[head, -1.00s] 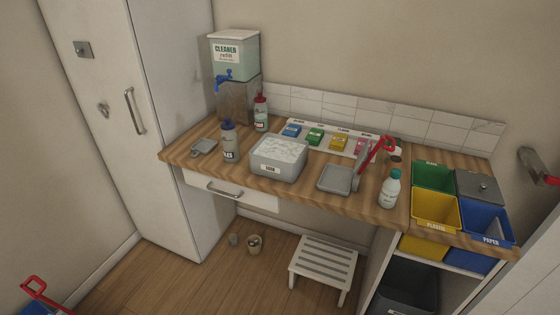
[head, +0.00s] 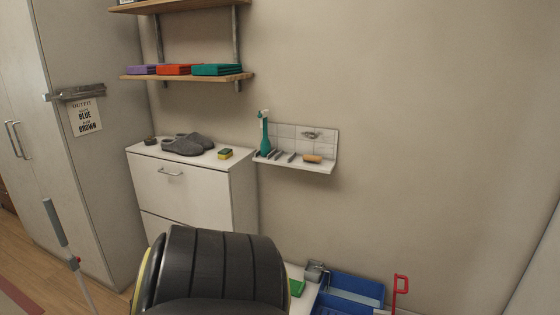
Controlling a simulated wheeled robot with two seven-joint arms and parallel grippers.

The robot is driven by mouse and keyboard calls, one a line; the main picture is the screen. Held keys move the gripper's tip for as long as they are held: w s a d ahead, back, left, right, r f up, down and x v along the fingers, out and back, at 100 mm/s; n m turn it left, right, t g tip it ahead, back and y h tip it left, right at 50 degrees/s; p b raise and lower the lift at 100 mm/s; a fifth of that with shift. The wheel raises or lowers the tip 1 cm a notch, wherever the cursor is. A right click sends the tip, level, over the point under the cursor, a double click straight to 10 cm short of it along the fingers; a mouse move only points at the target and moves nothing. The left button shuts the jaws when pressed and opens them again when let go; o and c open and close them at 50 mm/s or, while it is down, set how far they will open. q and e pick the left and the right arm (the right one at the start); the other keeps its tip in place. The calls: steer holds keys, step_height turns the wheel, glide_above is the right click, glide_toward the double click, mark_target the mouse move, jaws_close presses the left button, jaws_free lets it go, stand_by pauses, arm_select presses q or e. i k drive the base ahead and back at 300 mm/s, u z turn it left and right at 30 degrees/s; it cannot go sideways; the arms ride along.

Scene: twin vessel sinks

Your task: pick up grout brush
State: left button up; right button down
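No grout brush can be made out for certain in the head view. A small white tiled wall ledge (head: 318,169) at the centre holds a teal spray bottle (head: 265,138), several small narrow dark items (head: 280,155) and an orange-tan item (head: 312,158) that could be a brush. These are too small to identify surely. Neither of my grippers is in view.
A white cabinet (head: 185,190) left of the ledge carries grey slippers (head: 185,145) and a yellow-green sponge (head: 225,154). A wooden shelf (head: 215,79) above holds folded cloths. A black ribbed form (head: 225,265) fills the lower foreground. A blue bin (head: 350,290) stands lower right.

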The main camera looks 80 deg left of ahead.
mark_target(306, 158)
steer(key=u, duration=1.9)
steer(key=k, duration=0.5)
steer(key=z, duration=0.05)
steer(key=i, duration=0.35)
steer(key=u, duration=0.95)
steer(key=i, duration=1.55)
steer(key=z, duration=1.05)
steer(key=i, duration=0.8)
steer(key=z, duration=0.85)
